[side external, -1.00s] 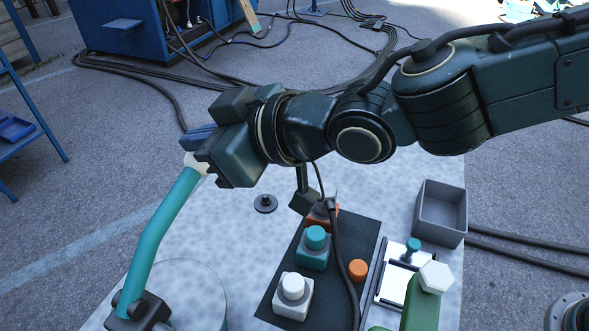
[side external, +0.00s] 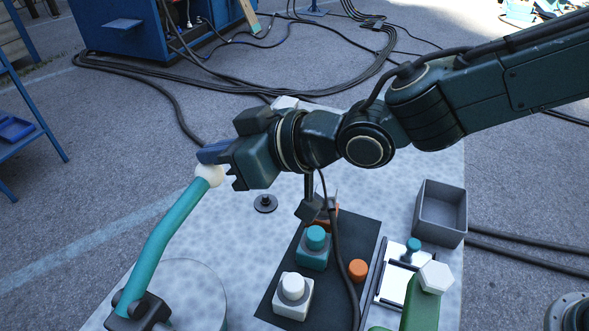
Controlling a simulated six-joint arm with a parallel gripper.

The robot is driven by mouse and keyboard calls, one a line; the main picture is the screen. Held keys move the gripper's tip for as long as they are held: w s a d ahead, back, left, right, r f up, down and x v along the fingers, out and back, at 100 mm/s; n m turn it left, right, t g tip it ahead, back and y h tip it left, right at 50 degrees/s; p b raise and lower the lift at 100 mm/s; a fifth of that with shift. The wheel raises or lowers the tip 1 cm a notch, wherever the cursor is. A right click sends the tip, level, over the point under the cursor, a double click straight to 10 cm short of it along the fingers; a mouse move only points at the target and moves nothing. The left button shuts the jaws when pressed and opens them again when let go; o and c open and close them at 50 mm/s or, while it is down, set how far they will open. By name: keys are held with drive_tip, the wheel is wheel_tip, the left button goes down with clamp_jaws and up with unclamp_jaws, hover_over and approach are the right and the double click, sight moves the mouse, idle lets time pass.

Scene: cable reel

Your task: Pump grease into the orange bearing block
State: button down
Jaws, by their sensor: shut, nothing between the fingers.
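The orange bearing block (side external: 325,216) stands at the back of a black plate, partly hidden by a dark fitting (side external: 309,208) and a black hose (side external: 345,260). I cannot tell whether the fitting touches it. A teal lever (side external: 160,243) with a white ball knob (side external: 208,175) rises from a dark clamp (side external: 138,312) at the lower left. It leans up to the right. My gripper (side external: 212,154) is shut and empty, just above and behind the knob in the picture. Whether it touches the knob is unclear.
A teal block (side external: 314,250), a white block (side external: 292,297) and an orange cap (side external: 358,270) are on the black plate (side external: 262,312). A grey bin (side external: 440,212) and a white pad (side external: 393,288) are to the right. The left-middle tabletop is mostly bare, apart from a small black disc (side external: 265,203).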

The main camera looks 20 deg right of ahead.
wheel_tip(320, 180, down, 11)
drive_tip(key=w+d+m+g+y, duration=0.1)
drive_tip(key=m+g+y, duration=0.1)
drive_tip(key=m, duration=0.2)
drive_tip(key=shift+f, duration=0.2)
drive_tip(key=shift+s+f, duration=0.1)
drive_tip(key=shift+d, duration=0.1)
drive_tip(key=s+d+r, duration=0.2)
drive_tip(key=d+r, duration=0.5)
drive_tip(key=d, duration=0.2)
drive_tip(key=shift+s+r+y, duration=0.15)
drive_tip(key=shift+r+y, duration=0.1)
drive_tip(key=shift+y, duration=0.05)
idle(0.5)
